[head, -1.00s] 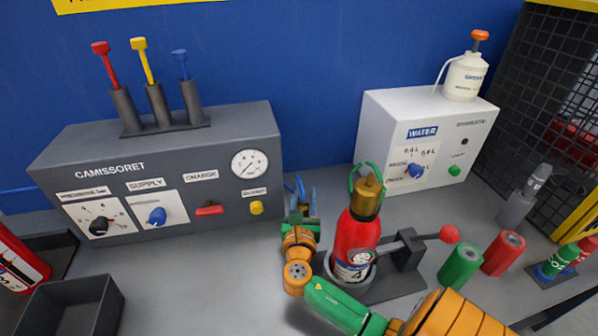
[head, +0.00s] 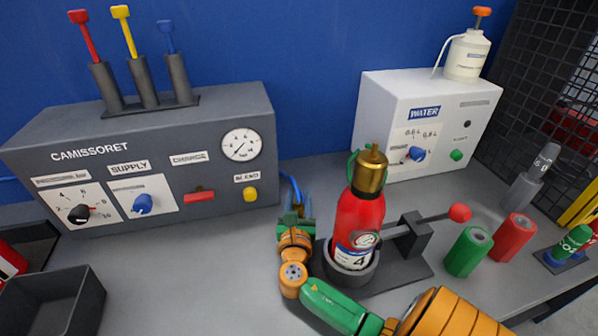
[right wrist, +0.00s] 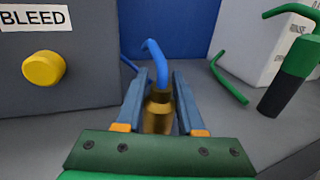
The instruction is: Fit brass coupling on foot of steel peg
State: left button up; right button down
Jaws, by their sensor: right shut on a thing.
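My right gripper (head: 297,205) points away from me, just left of the red extinguisher. In the right wrist view its two blue-grey fingers (right wrist: 158,100) are shut on a small brass coupling (right wrist: 158,115). A bent blue piece (right wrist: 153,62) rises from the coupling's top; it also shows beyond the gripper in the head view (head: 294,186). The coupling itself is largely hidden in the head view. I cannot pick out the steel peg with certainty; a grey upright piece with a pale tip (head: 540,165) stands in a holder at the right. My left gripper is not in view.
The red extinguisher (head: 358,222) stands in a dark cradle beside my right arm. The grey panel box (head: 205,110) is at the left, the white water box (head: 385,125) behind. Green (head: 468,252) and red (head: 513,236) cylinders stand right. An empty tray (head: 85,300) sits front left.

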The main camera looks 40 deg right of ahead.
jog(key=shift+c, duration=2.2)
grip_release()
jog(key=v, duration=0.6)
jog(key=shift+s+a, duration=0.15)
jog(key=shift+s, duration=0.05)
jog(key=shift+s+a, duration=0.3)
jog(key=shift+w, duration=0.1)
